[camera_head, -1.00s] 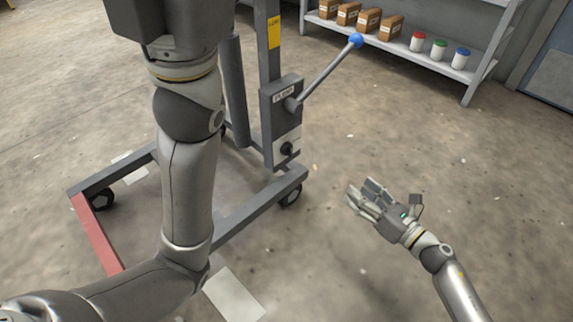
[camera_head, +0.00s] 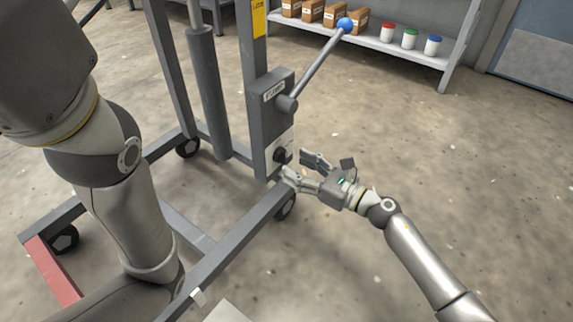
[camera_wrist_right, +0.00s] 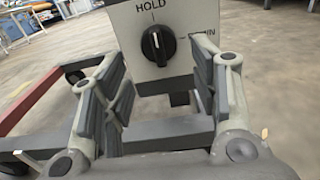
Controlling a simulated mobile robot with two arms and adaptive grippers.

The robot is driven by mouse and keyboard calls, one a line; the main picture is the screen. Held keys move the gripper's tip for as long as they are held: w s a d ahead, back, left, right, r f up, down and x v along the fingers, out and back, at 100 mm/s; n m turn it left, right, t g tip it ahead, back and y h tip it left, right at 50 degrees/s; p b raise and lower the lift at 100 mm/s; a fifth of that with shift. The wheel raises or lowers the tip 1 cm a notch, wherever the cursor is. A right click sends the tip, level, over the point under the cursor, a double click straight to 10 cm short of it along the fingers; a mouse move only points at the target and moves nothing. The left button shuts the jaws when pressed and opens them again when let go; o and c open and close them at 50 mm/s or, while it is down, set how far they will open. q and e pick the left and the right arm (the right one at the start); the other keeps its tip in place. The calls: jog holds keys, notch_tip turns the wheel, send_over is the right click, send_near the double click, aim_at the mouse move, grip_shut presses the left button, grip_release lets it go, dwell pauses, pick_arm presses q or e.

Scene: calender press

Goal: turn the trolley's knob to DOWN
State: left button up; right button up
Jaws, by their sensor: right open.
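The trolley (camera_head: 220,262) is a grey steel frame with a front-facing control box. Its black round knob (camera_head: 281,155) sits on a pale plate low on the box. In the right wrist view the knob (camera_wrist_right: 158,45) points up at HOLD; the DOWN label (camera_wrist_right: 203,35), to its right, is partly covered by a finger. My right gripper (camera_head: 300,167) is open just in front of the knob, at its right in the head view. In the wrist view the fingers (camera_wrist_right: 160,85) stand either side of the knob, nearer the camera, with visible gaps. My left gripper is out of view.
A pump lever with a blue ball (camera_head: 346,25) slants up right from the box, above my right gripper. A shelf (camera_head: 410,52) with boxes and jars stands behind. The floor (camera_head: 470,180) on the right is clear.

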aim_at(286, 161)
jog(key=shift+b+x, duration=0.45)
jog(key=shift+x, duration=1.55)
jog(key=c, duration=1)
